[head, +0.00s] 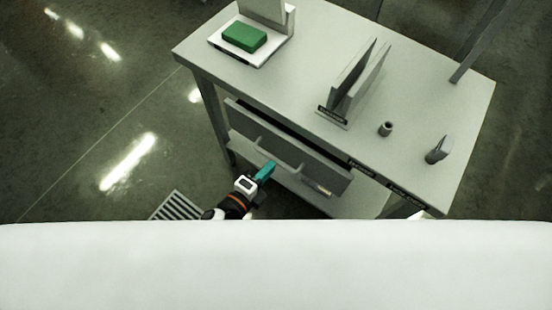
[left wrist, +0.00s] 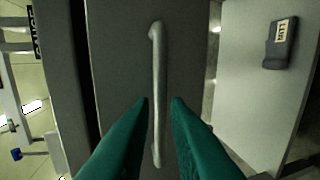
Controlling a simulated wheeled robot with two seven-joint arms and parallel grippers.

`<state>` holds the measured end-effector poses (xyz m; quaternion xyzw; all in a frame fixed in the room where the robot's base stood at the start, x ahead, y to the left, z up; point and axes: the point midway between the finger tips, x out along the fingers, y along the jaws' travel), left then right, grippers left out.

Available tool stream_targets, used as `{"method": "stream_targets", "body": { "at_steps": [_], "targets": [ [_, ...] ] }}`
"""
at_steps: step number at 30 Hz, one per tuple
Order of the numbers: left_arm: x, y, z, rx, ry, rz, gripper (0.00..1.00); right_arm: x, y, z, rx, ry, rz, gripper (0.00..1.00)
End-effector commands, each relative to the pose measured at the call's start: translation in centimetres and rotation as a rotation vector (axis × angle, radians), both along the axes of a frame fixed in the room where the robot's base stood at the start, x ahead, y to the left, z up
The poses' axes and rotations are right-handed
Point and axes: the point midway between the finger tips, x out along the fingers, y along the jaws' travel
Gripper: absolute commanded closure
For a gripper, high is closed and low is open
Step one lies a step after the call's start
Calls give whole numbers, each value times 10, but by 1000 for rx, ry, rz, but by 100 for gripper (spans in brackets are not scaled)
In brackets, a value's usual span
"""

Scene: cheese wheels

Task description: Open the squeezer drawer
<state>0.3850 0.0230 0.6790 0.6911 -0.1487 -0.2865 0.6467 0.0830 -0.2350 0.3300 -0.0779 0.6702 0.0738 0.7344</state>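The grey drawer front (head: 315,165) sits under the table top, with a dark gap between it and the table edge. Its pale bar handle (left wrist: 158,70) runs lengthwise in the left wrist view, and it also shows in the head view (head: 280,154). My left gripper (head: 268,168) has teal fingers and is at the handle. In the left wrist view its fingers (left wrist: 161,101) are apart, one on each side of the handle, with gaps visible. I cannot read a squeezer label on this drawer. My right gripper is not in view.
The grey table (head: 290,75) carries a green block (head: 244,36) on a white scale-like device, upright boards (head: 356,80), a small cup (head: 386,129) and a small dark-and-grey object (head: 438,150). A lower shelf (head: 350,203) holds a dark labelled item (left wrist: 281,45). A floor grate (head: 178,206) lies left.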

Motion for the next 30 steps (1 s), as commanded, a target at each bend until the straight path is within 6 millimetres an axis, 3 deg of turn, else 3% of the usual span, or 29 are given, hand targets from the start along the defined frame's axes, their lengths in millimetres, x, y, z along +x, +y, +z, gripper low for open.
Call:
{"method": "stream_targets", "body": {
  "at_steps": [3, 9, 19, 22, 30],
  "targets": [
    [17, -12, -4, -1, 0, 1, 85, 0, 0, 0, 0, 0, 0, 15],
    [31, -23, -9, -1, 2, 1, 85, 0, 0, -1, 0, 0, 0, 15],
    [34, -25, -9, -1, 2, 1, 85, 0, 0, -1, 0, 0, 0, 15],
    [34, -25, -9, -1, 2, 1, 99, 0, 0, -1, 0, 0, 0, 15],
    [34, -24, -9, -1, 2, 1, 100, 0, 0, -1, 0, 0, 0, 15]
  ]
}}
